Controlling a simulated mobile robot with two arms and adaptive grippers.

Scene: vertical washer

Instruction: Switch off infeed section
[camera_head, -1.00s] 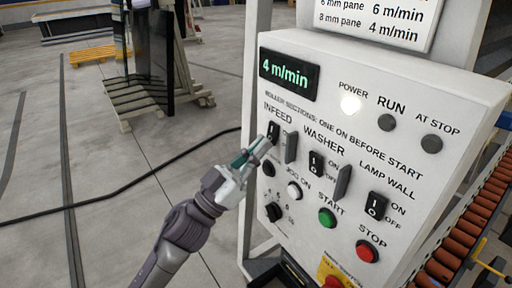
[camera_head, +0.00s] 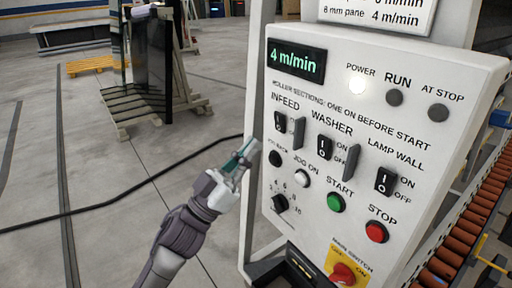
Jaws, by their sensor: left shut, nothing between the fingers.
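The white control panel (camera_head: 400,85) fills the right half of the head view. Its INFEED rocker switch (camera_head: 280,121) is black with I and O marks, at the upper left of the panel below the INFEED label. I cannot tell which side of it is pressed. My left gripper (camera_head: 249,150) is shut and empty, with its fingertips just left of and below the INFEED switch, apart from it in the picture. The WASHER switch (camera_head: 324,147) and the LAMP WALL switch (camera_head: 385,181) sit further right. My right gripper is not in view.
A grey guard tab (camera_head: 299,131) stands out between the INFEED and WASHER switches. Below are a black knob (camera_head: 280,203), a green START button (camera_head: 336,202), a red STOP button (camera_head: 376,231) and a red main switch (camera_head: 343,274). The POWER lamp (camera_head: 358,85) is lit.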

